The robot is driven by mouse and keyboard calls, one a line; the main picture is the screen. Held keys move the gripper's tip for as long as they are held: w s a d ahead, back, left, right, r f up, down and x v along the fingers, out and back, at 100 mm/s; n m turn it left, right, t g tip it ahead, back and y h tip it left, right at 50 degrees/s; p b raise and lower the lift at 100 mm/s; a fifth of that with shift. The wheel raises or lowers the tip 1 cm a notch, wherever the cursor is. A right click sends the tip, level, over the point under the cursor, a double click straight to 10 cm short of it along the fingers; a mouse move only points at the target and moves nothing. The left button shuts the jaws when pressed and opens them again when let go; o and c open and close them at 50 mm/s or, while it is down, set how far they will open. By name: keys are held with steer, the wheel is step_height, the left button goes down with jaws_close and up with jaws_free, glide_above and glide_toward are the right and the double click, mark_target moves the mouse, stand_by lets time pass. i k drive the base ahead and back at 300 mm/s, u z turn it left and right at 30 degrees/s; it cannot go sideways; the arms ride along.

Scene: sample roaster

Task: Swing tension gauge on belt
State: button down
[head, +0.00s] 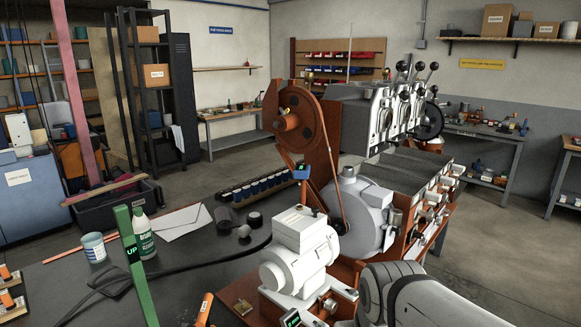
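The sample roaster stands at the bench's right end, with a reddish-brown upright plate (318,135) and an orange-brown pulley (288,121) at its top. A thin dark belt (329,165) runs down from the pulley toward the white round housing (362,215). A small blue device with a lit green display, which looks like the tension gauge (301,172), sits at the plate's left edge beside the belt. Whether it touches the belt is too small to tell. A white motor (298,258) stands below, in front of the plate. My gripper is not in view.
The dark bench (110,285) holds a white-green bottle (143,233), a pale cup (94,247), a white envelope (183,222) and a black cable. A green post (135,265) marked UP rises in front. A row of dark jars (255,189) stands behind. Open floor (500,230) lies right.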

mark_target(300, 172)
steer(key=i, duration=1)
steer(key=z, duration=0.05)
